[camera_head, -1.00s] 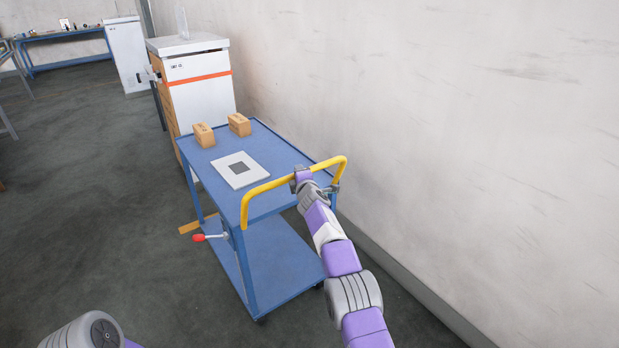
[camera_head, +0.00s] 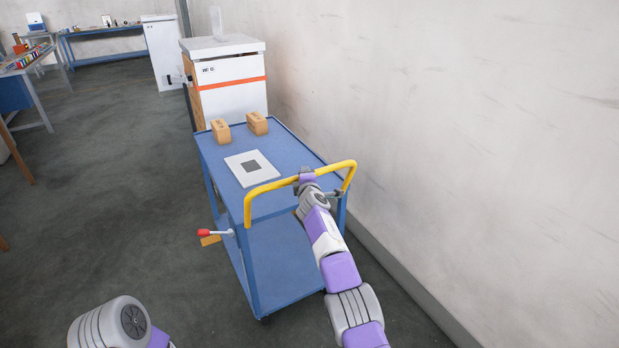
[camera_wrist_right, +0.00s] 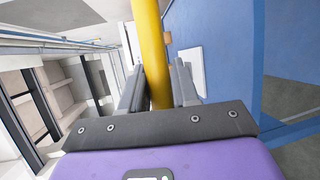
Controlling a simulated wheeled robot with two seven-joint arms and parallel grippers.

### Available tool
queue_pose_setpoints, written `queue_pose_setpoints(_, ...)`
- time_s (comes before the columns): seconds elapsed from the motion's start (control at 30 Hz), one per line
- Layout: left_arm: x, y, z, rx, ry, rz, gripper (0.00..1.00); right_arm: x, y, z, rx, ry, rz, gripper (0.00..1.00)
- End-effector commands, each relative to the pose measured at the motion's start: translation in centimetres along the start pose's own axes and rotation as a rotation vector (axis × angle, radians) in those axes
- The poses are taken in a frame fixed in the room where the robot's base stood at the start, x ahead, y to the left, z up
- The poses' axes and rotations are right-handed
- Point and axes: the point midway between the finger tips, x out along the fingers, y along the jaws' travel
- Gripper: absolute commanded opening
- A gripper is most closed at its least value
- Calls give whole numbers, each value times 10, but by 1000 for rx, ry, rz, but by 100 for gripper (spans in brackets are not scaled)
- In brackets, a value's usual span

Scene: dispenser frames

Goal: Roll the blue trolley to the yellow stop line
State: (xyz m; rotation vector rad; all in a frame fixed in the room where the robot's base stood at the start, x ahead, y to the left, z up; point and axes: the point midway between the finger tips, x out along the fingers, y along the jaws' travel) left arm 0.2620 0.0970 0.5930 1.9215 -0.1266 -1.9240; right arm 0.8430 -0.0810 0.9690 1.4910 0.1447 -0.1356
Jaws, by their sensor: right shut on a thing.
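The blue trolley (camera_head: 285,262) stands in front of me with a blue top deck and a lower deck. Its yellow handle (camera_head: 262,188) spans the near end. My right gripper (camera_wrist_right: 158,88) is shut on this handle, near its right end in the head view. A red-knobbed lever (camera_head: 204,233) sticks out from the trolley's left side.
Two tan boxes (camera_head: 221,131) (camera_head: 257,123) and a white plate with a dark square (camera_head: 251,168) ride on the top deck. A white cabinet with an orange stripe (camera_head: 234,96) stands close beyond the trolley. A wall (camera_head: 450,150) runs along the right. The floor at left is open.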

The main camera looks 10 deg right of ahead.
Motion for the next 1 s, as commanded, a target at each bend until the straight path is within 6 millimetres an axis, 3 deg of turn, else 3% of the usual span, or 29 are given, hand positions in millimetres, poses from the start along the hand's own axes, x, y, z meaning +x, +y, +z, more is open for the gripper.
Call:
queue_pose_setpoints(0.43, 0, 0, 0, 0, 0, 0, 43, 0, 1, 0, 0, -4, -1, 0)
queue_pose_setpoints(0.47, 0, 0, 0, 0, 0, 0, 43, 0, 0, 1, 0, -4, -1, 31)
queue_pose_setpoints(0.6, 0, 0, 0, 0, 0, 0, 43, 0, 0, 0, 0, -4, -1, 51)
queue_pose_setpoints(1.0, 2, -1, 0, 0, 0, 0, 43, -1, -2, -5, -6, 2, -2, 51)
